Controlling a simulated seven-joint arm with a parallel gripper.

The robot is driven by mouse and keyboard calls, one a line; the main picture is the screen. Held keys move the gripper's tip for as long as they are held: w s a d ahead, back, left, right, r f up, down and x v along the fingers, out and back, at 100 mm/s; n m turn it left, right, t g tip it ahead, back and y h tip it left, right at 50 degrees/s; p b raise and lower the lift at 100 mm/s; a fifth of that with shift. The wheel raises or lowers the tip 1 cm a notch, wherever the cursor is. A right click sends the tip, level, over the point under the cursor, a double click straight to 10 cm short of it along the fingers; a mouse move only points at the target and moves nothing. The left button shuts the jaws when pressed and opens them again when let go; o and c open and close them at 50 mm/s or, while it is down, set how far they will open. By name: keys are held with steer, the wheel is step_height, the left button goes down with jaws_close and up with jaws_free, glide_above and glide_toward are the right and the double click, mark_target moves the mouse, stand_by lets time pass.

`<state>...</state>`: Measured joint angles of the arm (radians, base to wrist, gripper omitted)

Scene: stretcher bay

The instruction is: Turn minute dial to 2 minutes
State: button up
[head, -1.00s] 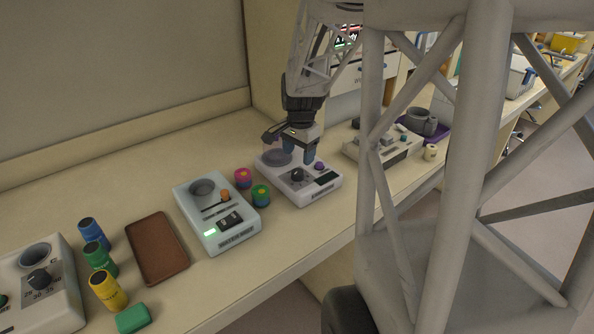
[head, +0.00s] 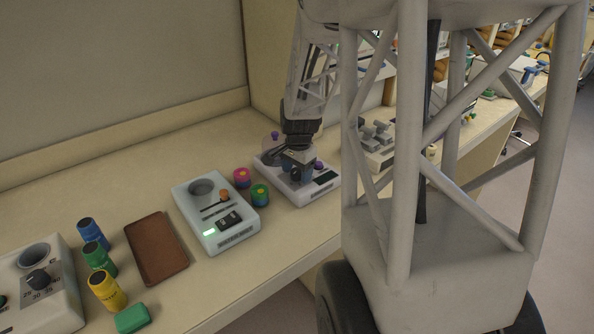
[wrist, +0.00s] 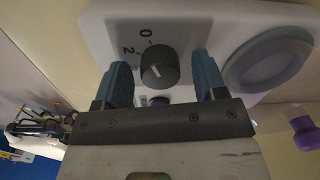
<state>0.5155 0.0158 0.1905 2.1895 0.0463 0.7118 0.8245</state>
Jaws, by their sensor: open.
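The minute dial (wrist: 159,67) is a dark round knob with a short white mark, on a pale device (head: 327,187). The numbers 0 and 2 are printed beside it in the wrist view; I cannot tell which the mark points at. My gripper (wrist: 161,75) is open, with one blue finger on each side of the dial. I cannot tell whether either finger touches it. In the head view my gripper (head: 297,172) is down at the device and partly hides the dial.
A round clear-lidded well (wrist: 268,60) is right of the dial in the wrist view, and a purple knob (wrist: 304,132) stands near it. Pink (head: 242,176) and green (head: 260,194) containers stand left of the device. Another device (head: 216,240) is further left.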

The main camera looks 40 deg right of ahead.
steer(key=c, duration=0.9)
steer(key=shift+n, duration=0.4)
steer(key=n, duration=0.4)
steer(key=shift+n, duration=2)
steer(key=o, duration=0.9)
